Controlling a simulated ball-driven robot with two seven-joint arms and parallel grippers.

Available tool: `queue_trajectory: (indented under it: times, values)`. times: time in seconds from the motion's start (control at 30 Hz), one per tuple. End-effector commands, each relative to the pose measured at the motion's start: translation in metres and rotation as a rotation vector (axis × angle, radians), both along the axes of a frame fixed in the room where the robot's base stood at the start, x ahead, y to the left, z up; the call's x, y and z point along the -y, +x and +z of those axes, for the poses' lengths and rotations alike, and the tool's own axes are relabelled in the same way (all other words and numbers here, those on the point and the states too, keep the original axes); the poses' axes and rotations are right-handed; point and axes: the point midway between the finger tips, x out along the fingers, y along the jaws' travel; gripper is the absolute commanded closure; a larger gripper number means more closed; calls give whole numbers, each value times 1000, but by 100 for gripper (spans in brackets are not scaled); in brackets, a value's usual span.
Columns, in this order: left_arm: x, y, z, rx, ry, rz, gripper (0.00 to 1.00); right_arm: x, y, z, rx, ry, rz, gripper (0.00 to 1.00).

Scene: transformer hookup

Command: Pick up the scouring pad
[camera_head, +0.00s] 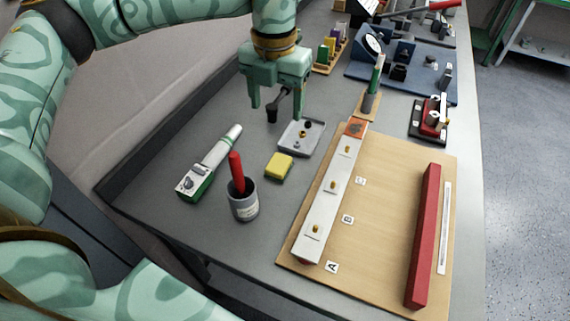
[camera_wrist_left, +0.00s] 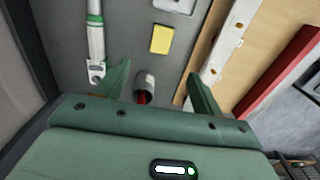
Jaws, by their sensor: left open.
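The scouring pad appears as a small yellow block (camera_head: 279,166) lying flat on the grey bench, between the grey cup and the small metal tray. It also shows in the left wrist view (camera_wrist_left: 161,39), beyond the fingertips. My left gripper (camera_head: 278,108) is open, with its fingers pointing down above the bench, up the picture from the pad and apart from it. In the left wrist view its two fingers (camera_wrist_left: 158,75) are spread with no object held between them. A small dark item shows between the fingers in the head view. My right gripper is not in view.
A grey cup (camera_head: 243,205) with a red-handled item stands near the pad. A white-and-green tool (camera_head: 210,165) lies left. A metal tray (camera_head: 301,138) with small parts sits close above the pad. A wooden board (camera_head: 385,225) with a pale bar and red bar lies right.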

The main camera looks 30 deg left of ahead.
Motion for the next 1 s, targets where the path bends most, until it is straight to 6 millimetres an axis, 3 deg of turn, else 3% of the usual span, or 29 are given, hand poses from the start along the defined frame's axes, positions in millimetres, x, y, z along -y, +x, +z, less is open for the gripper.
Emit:
queue_trajectory:
  times: [0.4, 0.67, 1.0]
  values:
    - [0, -1, -94, -6, 0, 0, 33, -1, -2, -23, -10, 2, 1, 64]
    - [1, -1, -113, -2, -1, -1, 33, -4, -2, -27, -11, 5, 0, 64]
    - [4, -3, -162, -4, -1, -2, 33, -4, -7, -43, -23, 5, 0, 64]
